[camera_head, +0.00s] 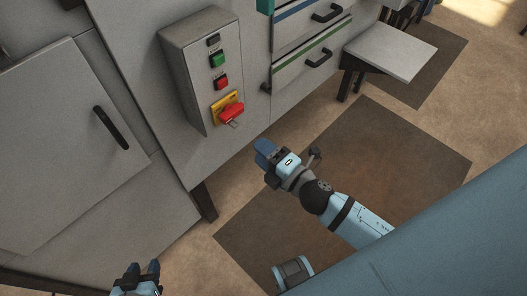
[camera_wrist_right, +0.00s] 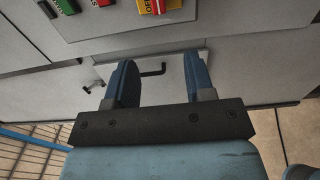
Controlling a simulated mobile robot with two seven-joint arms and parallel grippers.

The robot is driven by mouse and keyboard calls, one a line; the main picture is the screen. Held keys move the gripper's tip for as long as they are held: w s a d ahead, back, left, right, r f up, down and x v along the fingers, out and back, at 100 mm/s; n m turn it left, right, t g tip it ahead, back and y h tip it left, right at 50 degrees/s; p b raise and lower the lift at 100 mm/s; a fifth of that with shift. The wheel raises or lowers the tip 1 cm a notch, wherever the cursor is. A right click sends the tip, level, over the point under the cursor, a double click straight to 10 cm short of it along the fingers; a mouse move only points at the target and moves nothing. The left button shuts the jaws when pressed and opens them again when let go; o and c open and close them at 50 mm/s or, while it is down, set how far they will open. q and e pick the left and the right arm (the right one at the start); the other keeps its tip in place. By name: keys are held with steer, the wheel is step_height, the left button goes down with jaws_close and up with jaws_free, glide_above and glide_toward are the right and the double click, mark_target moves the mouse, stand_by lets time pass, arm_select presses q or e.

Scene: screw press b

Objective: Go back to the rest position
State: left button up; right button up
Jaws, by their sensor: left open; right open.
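My right gripper (camera_head: 265,152) is in front of the machine, below and to the right of the control box in the head view. In the right wrist view my right gripper (camera_wrist_right: 159,64) has its two blue fingers apart, with nothing between them. My left gripper (camera_head: 138,272) is at the bottom left edge of the head view, fingers apart and empty. Most of my left arm is out of the picture.
A grey control box (camera_head: 190,72) carries green and red buttons and a red rotary switch (camera_head: 232,112) on yellow. A cabinet door (camera_head: 60,140) is at left, drawers (camera_head: 300,50) at top. A grey shelf (camera_head: 400,48) juts out at right. Dark mats (camera_head: 420,150) cover open floor.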

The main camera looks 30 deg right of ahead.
arm_select(q)
steer(key=shift+d, duration=0.1)
stand_by(0.4)
arm_select(e)
steer(key=s+f+m+g+h, duration=0.25)
steer(key=s+f+m, duration=0.3)
steer(key=m, duration=0.45)
steer(key=s+f+m+g+h, duration=0.1)
steer(key=s+f+m+g, duration=0.3)
steer(key=f+m, duration=0.4)
arm_select(q)
step_height(320, 180, up, 14)
steer(key=a+p, duration=0.1)
steer(key=p, duration=1.6)
steer(key=shift+s+a, duration=0.15)
steer(key=shift+s, duration=0.3)
arm_select(e)
step_height(320, 180, up, 15)
steer(key=s+d+m, duration=0.1)
steer(key=shift+s+d, duration=0.2)
steer(key=shift+d, duration=0.15)
arm_select(q)
steer(key=shift+r, duration=0.2)
arm_select(e)
steer(key=shift+t+y, duration=0.25)
